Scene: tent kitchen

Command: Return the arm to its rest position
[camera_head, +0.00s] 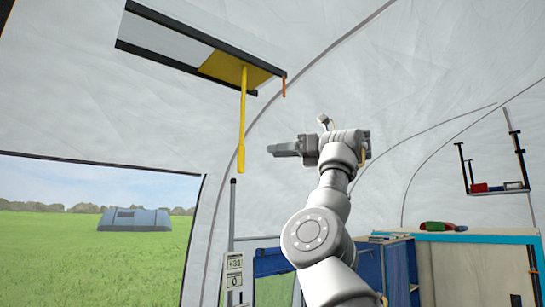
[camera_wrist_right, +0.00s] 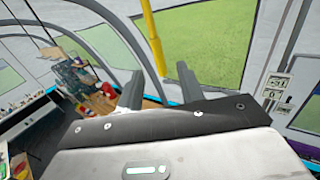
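My right arm rises from the bottom of the head view. Its gripper (camera_head: 272,149) is high up, pointing left, and looks empty. In the right wrist view its two dark fingers (camera_wrist_right: 159,82) stand apart with nothing between them. A yellow pole (camera_head: 242,125) hangs from a yellow flap at the roof window, just left of the fingertips and apart from them in the head view. In the right wrist view the pole (camera_wrist_right: 152,40) shows beyond the fingers; its depth is hard to judge. My left gripper is in neither view.
A blue-edged cabinet (camera_head: 465,238) with a red and green item (camera_head: 440,226) on top stands at right. A hanging shelf (camera_head: 497,187) is at far right. A grey post with a display (camera_head: 234,265) stands below the pole. A tent doorway opens onto grass at left.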

